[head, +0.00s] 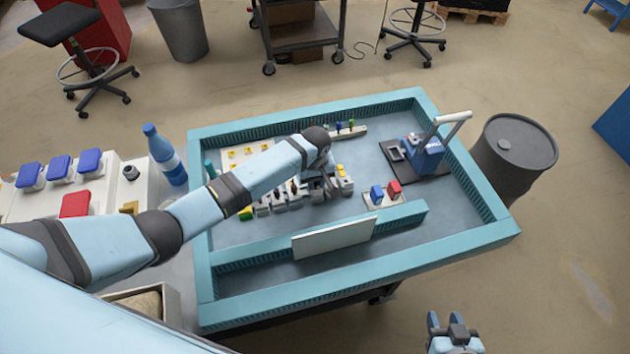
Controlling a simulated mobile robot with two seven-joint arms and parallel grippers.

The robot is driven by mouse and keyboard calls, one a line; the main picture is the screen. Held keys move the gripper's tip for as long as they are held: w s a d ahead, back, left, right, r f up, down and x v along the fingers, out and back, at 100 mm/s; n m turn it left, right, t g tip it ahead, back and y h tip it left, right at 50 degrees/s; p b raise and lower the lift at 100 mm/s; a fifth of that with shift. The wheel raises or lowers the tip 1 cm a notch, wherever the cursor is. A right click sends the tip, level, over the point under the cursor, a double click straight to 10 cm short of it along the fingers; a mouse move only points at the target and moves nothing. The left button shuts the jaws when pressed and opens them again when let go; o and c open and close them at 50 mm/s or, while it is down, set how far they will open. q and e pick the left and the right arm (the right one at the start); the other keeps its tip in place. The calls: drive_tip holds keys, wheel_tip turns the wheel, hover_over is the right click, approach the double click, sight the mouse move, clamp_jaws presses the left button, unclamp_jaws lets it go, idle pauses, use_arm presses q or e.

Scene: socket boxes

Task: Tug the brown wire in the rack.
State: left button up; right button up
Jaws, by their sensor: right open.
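A row of small socket blocks (295,201) in grey, yellow and green stands in the middle of the blue-rimmed table. My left gripper (325,184) points down at the right part of this row. Its arm and wrist cover much of the row, and I cannot tell whether its fingers are open or shut. A low pale rack (350,131) with several small coloured upright pieces lies behind my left wrist. I cannot pick out a brown wire for sure in either place; it is too small or hidden. My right gripper (445,322) is open and empty, off the table's front right side.
The blue-rimmed table (360,279) has a raised rim and an inner ledge with a white panel (333,237). A blue press with a lever (425,153) and a plate with blue and red blocks (383,201) stand right. A blue bottle (172,165) stands left, a dark barrel (516,150) right.

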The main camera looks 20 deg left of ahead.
use_arm(q)
drive_tip(key=shift+s+a+f, duration=0.1)
drive_tip(key=shift+s+f, duration=0.25)
drive_tip(key=shift+f, duration=0.15)
clamp_jaws()
drive_tip(key=shift+p, duration=0.5)
drive_tip(key=shift+w+r, duration=0.45)
drive_tip(key=shift+r, duration=0.25)
idle(1.8)
drive_tip(key=shift+f, duration=0.1)
idle(0.3)
drive_tip(key=o, duration=0.7)
unclamp_jaws()
drive_tip(key=o, duration=0.4)
drive_tip(key=shift+s+f, duration=0.15)
drive_tip(key=shift+r, duration=3.8)
